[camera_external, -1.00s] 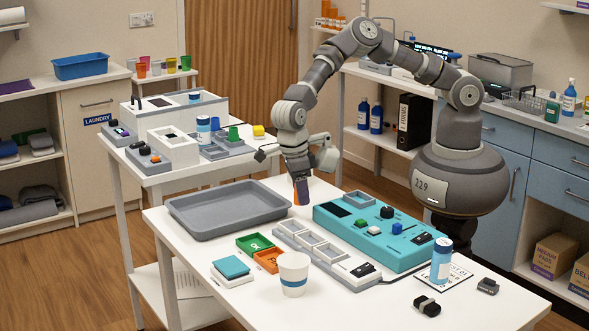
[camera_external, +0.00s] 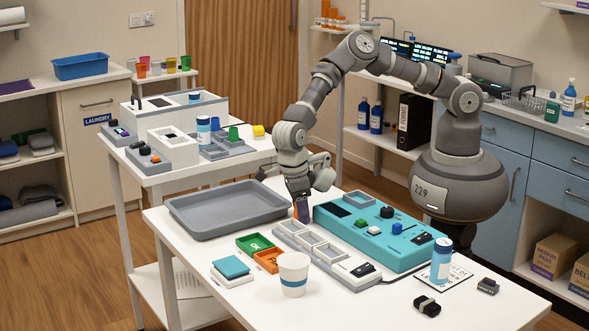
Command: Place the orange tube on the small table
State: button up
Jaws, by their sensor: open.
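My gripper (camera_external: 302,211) points down over the front white table (camera_external: 180,252), low between the grey tray and the teal device. A small orange piece, which looks like the orange tube (camera_external: 301,209), shows at its dark fingertips. The fingers hide most of it, and I cannot tell whether it touches the tabletop. The jaws are open, with the orange piece between or beside them. I cannot tell which table is the small table; a second white table (camera_external: 152,180) stands behind at the left.
The grey tray (camera_external: 178,221) lies left of my gripper and the teal device (camera_external: 375,240) right. In front are a grey rack (camera_external: 318,252), green (camera_external: 254,243) and orange (camera_external: 266,261) bins, and a white cup (camera_external: 293,275).

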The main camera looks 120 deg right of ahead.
notch_tip(320, 180, up, 12)
jog(key=w+p, duration=0.1)
jog(key=p, duration=0.3)
jog(key=shift+w+d, duration=0.3)
jog(key=shift+d, duration=0.05)
jog(key=shift+r, duration=0.15)
jog(key=w+a+r+m+t+h, duration=0.1)
jog(key=a+r+m+t, duration=0.45)
jog(key=r, duration=0.95)
jog(key=r+m+t+h, duration=0.1)
jog(key=r+m+t, duration=0.1)
jog(key=r+m, duration=1)
jog(key=s+a+r+m+t, duration=0.1)
jog(key=s+r+m+t, duration=0.1)
jog(key=r, duration=0.8)
jog(key=s+r+m+t, duration=0.3)
jog(key=s+r, duration=0.1)
jog(key=r, duration=0.7)
jog(key=shift+s+a+m, duration=0.35)
jog(key=shift+s+a, duration=0.05)
jog(key=shift+o, duration=0.2)
jog(key=s+d+r+m+t+y, duration=0.1)
jog(key=s+r+m+t, duration=0.3)
jog(key=s+r+m, duration=0.4)
notch_tip(320, 180, up, 6)
jog(key=s, duration=0.3)
jog(key=shift+d, duration=0.15)
jog(key=shift+w+t, duration=0.2)
jog(key=shift+t, duration=0.05)
jog(key=shift+f, duration=0.1)
